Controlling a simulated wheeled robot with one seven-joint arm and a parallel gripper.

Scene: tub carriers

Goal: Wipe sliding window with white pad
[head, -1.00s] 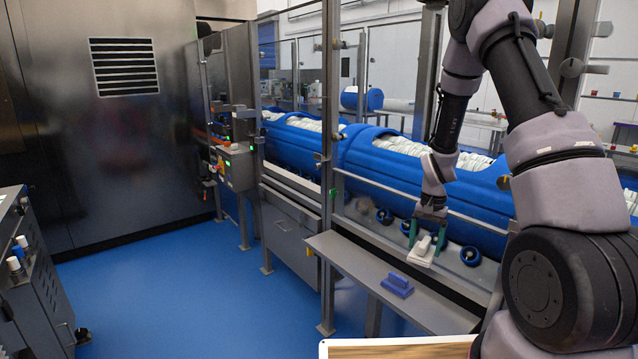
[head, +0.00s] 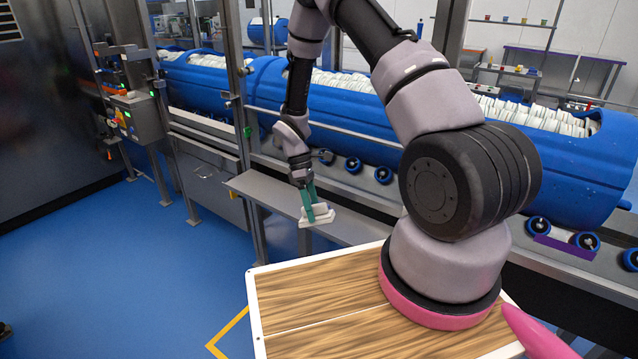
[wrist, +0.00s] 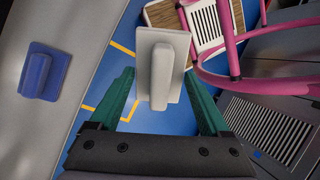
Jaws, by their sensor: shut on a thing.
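The white pad (head: 316,217), a flat plate with a raised grip, is held in my gripper (head: 314,206). Clear window panes (head: 208,70) stand between steel posts behind the ledge; which one slides I cannot tell. A blue pad (wrist: 45,72) lies on the ledge in the wrist view.
The grey ledge (head: 262,195) runs below the panes. Behind it are blue tubs (head: 345,103) of white items on rollers. A steel post (head: 235,95) stands left of my arm. Blue floor (head: 130,270) is open at left.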

